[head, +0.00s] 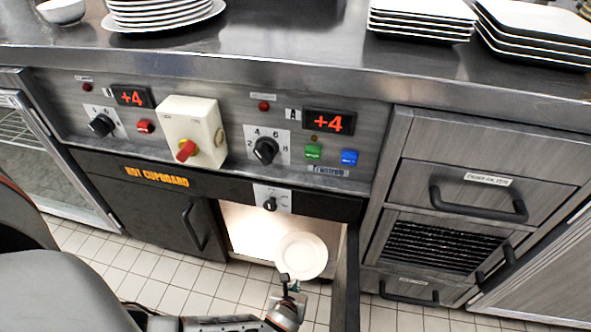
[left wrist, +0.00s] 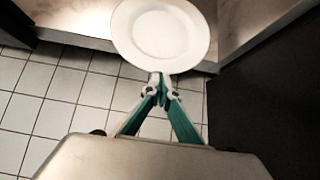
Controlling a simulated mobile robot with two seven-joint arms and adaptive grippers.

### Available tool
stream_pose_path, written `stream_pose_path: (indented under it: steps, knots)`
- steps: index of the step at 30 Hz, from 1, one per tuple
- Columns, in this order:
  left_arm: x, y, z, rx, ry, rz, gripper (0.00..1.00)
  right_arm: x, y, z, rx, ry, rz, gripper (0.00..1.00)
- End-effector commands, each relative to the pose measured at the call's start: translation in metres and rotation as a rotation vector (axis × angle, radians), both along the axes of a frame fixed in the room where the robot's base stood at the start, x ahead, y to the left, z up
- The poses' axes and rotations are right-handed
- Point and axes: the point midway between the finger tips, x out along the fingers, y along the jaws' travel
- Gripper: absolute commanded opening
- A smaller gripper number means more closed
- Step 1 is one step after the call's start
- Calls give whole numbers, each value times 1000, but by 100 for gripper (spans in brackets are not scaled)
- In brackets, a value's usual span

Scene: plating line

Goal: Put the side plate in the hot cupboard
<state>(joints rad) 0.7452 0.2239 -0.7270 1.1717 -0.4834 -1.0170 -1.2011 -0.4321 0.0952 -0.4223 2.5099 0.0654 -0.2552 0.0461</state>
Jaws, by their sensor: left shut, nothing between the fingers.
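The white round side plate (head: 301,255) is at the mouth of the hot cupboard's lit, open compartment (head: 250,228). It also shows in the left wrist view (left wrist: 162,35), overlapping the compartment's front edge; I cannot tell whether it rests fully on the floor inside. My left gripper (head: 288,285) is at the plate's near rim. Its fingers (left wrist: 160,82) are closed together with nothing between them; whether they touch the rim is unclear. The cupboard's right door (head: 345,285) stands open, seen edge-on, and its left door (head: 150,210) is shut. My right gripper is out of view.
The steel counter (head: 300,60) above carries a stack of round plates (head: 165,18), square plate stacks (head: 535,35) and a bowl (head: 60,10). Control knobs line the panel below. Drawers (head: 470,190) with protruding handles stand right of the open door. The tiled floor (head: 150,290) looks clear.

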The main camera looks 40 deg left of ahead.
Motion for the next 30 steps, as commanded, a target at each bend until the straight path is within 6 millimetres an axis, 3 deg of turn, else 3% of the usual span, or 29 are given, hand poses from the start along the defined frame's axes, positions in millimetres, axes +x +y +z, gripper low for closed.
stream_pose_path:
  steps: [9, 15, 30]
  knots:
    - [70, 33, 3, 4, -6, 4, 0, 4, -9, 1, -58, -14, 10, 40]
    - [99, 49, -1, 1, 0, 2, 0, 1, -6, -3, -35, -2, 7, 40]
    - [106, 52, 0, 0, 0, 1, 0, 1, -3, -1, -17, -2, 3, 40]
